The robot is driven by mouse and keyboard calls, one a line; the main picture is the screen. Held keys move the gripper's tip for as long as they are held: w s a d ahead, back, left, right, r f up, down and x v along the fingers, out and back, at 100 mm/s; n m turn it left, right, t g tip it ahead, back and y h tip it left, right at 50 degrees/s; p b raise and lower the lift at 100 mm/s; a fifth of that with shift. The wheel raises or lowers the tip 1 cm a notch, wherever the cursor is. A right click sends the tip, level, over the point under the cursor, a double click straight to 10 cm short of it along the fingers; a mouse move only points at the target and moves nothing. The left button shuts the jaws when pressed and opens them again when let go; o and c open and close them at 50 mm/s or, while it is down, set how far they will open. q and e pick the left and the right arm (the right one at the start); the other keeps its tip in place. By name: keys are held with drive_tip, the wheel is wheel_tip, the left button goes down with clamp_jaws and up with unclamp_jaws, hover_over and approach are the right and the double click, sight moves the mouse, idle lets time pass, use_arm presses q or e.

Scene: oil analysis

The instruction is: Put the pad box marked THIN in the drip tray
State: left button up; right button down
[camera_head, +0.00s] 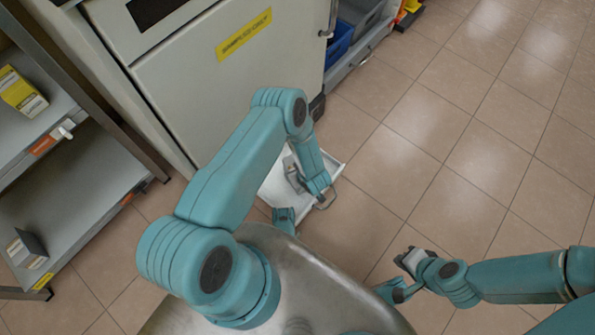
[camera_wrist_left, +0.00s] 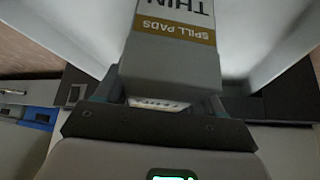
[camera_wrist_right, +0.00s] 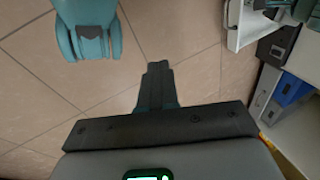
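The pad box marked THIN (camera_wrist_left: 172,50), grey with a tan SPILL PADS band, sits between the fingers of my left gripper (camera_wrist_left: 160,100). The white drip tray (camera_wrist_left: 268,30) lies beyond and around the box in the left wrist view; I cannot tell whether the box touches its floor. In the head view the drip tray (camera_head: 272,190) is on the floor by the cabinet, with my left gripper (camera_head: 318,196) over its right side; the box is mostly hidden there. My right gripper (camera_head: 405,262) is empty over the floor; its fingers (camera_wrist_right: 157,85) are together.
A grey cabinet (camera_head: 240,90) with a yellow label stands behind the tray. A shelf unit (camera_head: 65,200) on the left holds a yellow box (camera_head: 22,92) and a dark-topped box (camera_head: 28,248). A blue bin (camera_head: 340,42) is beyond the cabinet. Tiled floor on the right is clear.

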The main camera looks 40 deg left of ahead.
use_arm(q)
drive_tip(key=o, duration=0.3)
drive_tip(key=shift+r+p, duration=0.3)
drive_tip(key=p+v, duration=0.4)
drive_tip(key=p, duration=0.4)
drive_tip(key=shift+a+r, duration=0.1)
drive_tip(key=shift+a, duration=0.05)
drive_tip(key=p+v, duration=0.7)
drive_tip(key=p, duration=0.5)
drive_tip(key=shift+s+d+r, duration=0.2)
drive_tip(key=shift+d, duration=0.15)
use_arm(e)
drive_tip(key=s+a+r, duration=0.1)
drive_tip(key=r, duration=0.9)
drive_tip(key=s+r+g, duration=0.1)
drive_tip(key=s+r, duration=0.1)
drive_tip(key=r, duration=0.8)
drive_tip(key=shift+s+a+r+n, duration=0.15)
drive_tip(key=shift+s+a+n, duration=0.15)
drive_tip(key=shift+a, duration=0.05)
